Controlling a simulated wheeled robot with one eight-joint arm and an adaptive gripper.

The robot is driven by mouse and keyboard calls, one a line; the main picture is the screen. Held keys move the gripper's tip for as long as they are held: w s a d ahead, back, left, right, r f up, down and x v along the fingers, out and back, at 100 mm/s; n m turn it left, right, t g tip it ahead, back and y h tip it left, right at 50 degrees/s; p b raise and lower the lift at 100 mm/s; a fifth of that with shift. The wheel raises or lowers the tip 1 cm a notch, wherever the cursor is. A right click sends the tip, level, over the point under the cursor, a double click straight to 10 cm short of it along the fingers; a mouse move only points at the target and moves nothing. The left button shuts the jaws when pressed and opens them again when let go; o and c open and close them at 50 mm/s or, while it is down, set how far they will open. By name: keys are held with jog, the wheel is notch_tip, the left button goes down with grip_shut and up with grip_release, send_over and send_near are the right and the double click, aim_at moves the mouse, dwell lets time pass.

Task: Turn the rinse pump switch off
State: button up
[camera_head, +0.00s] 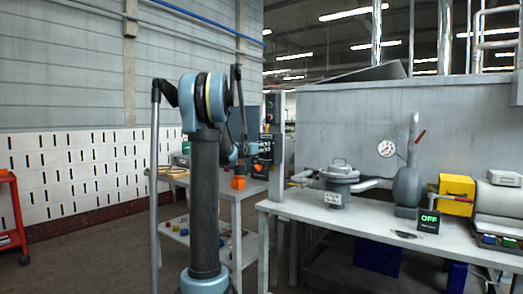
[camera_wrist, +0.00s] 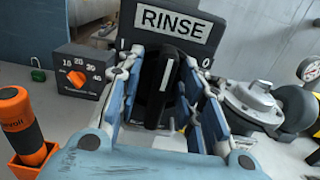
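The rinse pump switch is a black rotary handle (camera_wrist: 160,88) with a white line, under a plate reading RINSE (camera_wrist: 176,24) in the wrist view. The handle stands near upright, its top leaning slightly right. A white O mark (camera_wrist: 207,63) lies right of it; a mark at left is partly hidden. My gripper (camera_wrist: 162,112) is open, with blue-grey fingers on both sides of the handle and gaps showing; contact is not clear. In the head view my gripper is small and partly hidden by my arm, near the switch box (camera_head: 265,149) on the grey post.
A pump body (camera_wrist: 250,100) is at right. A display reading OFF (camera_head: 428,221) stands on the bench (camera_head: 370,230).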

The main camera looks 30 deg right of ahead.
grip_shut()
